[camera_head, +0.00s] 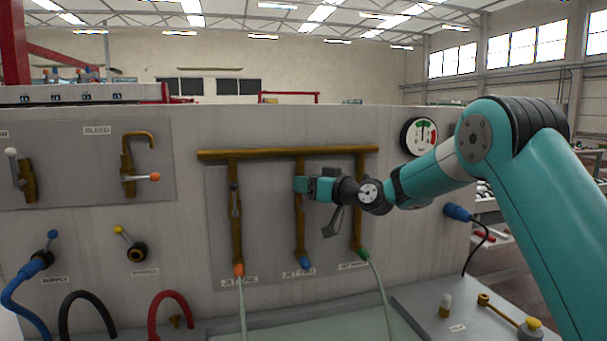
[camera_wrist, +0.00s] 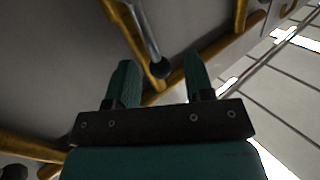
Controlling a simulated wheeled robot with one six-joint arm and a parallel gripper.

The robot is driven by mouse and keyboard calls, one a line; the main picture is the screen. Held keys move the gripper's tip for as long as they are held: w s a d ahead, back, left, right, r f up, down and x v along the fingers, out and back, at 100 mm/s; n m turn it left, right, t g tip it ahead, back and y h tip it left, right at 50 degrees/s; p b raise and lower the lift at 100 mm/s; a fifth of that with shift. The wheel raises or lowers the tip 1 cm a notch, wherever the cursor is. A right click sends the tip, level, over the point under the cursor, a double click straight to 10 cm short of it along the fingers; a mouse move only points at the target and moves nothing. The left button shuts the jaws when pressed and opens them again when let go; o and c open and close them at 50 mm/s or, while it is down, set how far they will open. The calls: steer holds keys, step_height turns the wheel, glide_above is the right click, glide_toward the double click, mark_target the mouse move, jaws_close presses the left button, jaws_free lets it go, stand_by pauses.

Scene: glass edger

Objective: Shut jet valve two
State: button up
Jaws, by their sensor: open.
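Three brass pipes hang from a horizontal brass pipe on the panel. The middle one, jet two (camera_head: 299,235), ends in a blue nozzle (camera_head: 305,262) above a partly hidden label that appears to read JET TWO (camera_head: 298,273). My gripper (camera_head: 303,186) is at this pipe's upper half and covers its valve in the head view. In the wrist view my gripper (camera_wrist: 162,66) is open. A grey lever (camera_wrist: 149,30) with a dark ball end (camera_wrist: 160,69) shows between the finger directions, lying along a brass pipe. I cannot tell whether a finger touches it.
The jet one pipe (camera_head: 237,220) with its own lever stands to the left, with an orange nozzle (camera_head: 239,270). A gauge (camera_head: 419,137) is at upper right.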

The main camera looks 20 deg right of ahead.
steer(key=shift+x, duration=0.9)
steer(key=shift+c, duration=0.5)
jaws_close()
steer(key=shift+d+f, duration=0.1)
steer(key=shift+f, duration=0.05)
